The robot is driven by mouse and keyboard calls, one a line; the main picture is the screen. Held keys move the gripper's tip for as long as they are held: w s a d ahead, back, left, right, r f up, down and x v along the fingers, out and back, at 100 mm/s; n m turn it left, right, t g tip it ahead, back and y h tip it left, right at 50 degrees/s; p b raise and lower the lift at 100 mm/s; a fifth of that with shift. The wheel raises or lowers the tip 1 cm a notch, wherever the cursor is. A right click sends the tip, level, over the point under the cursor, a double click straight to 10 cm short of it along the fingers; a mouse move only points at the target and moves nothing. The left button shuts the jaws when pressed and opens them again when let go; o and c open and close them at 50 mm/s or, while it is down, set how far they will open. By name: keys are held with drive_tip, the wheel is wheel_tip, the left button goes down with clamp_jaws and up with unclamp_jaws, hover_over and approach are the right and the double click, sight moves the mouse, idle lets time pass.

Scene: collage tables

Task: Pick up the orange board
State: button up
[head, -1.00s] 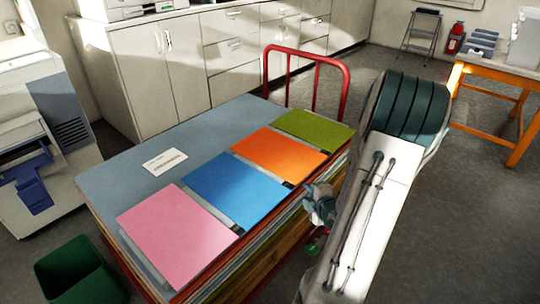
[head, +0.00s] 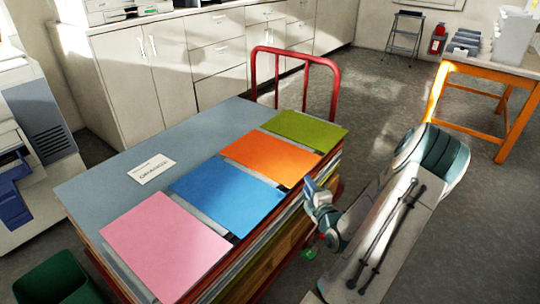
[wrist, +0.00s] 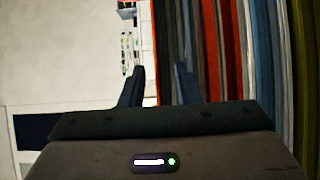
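The orange board (head: 270,157) lies flat on top of the stack, between the blue board (head: 228,194) and the green board (head: 305,130). My gripper (head: 310,188) is beside the stack's right edge, near the orange board's right corner, with no visible hold on it. In the wrist view my gripper (wrist: 159,72) has two dark fingers apart with a clear gap between them. A thin orange-red edge (wrist: 154,45) shows beyond the gap; I cannot tell whether it is the orange board. In the head view the fingertips are small and hard to make out.
A pink board (head: 165,246) lies nearest on the stack, and a white label (head: 151,171) lies on its grey-blue top (head: 105,184). A red handle (head: 335,88) rises behind the stack. An orange table (head: 480,72) stands at right. Grey floor lies between them.

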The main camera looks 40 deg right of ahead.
sight(300, 175)
drive_tip(key=x, duration=0.5)
drive_tip(key=shift+w+a+r, duration=0.25)
drive_tip(key=shift+w+r, duration=0.05)
drive_tip(key=shift+w, duration=0.1)
clamp_jaws()
